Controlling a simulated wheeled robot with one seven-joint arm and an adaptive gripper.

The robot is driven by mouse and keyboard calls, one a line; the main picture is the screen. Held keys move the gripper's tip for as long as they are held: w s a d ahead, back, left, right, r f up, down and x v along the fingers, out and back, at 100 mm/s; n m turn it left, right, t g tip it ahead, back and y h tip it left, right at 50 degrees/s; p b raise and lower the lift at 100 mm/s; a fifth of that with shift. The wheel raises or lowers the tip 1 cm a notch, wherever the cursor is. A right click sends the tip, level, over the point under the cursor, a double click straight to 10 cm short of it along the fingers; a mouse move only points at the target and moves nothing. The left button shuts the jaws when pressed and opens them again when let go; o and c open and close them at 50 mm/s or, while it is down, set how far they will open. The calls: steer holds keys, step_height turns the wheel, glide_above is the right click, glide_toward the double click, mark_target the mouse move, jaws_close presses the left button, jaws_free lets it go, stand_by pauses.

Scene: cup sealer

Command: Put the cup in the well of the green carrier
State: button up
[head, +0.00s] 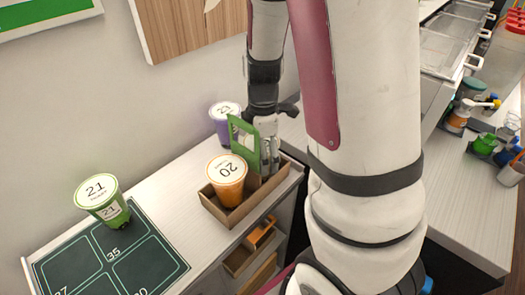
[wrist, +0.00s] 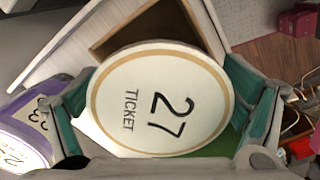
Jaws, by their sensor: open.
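A cup with a round cream lid marked 27 TICKET (wrist: 160,97) fills the middle of the wrist view. My gripper (head: 268,150) is open, with one teal-padded finger on each side of that lid. In the head view this cup is hidden behind the green panel and my gripper. The upright green panel (head: 241,142) stands in a brown open-topped carrier box (head: 226,216) on the counter. An orange cup marked 20 (head: 227,180) stands upright in the box's near left part. A bit of green (wrist: 220,149) shows beside the lid in the wrist view. The well under the lid is hidden.
A purple cup (head: 225,128) stands behind the box; it also shows in the wrist view (wrist: 24,135). A green cup marked 21 (head: 102,203) stands on a dark numbered mat (head: 154,268). Open wooden compartments (head: 240,262) are below the counter. The counter between mat and box is clear.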

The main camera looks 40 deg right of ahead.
step_height(320, 180, up, 12)
steer(key=shift+r, duration=0.1)
stand_by(0.5)
stand_by(0.5)
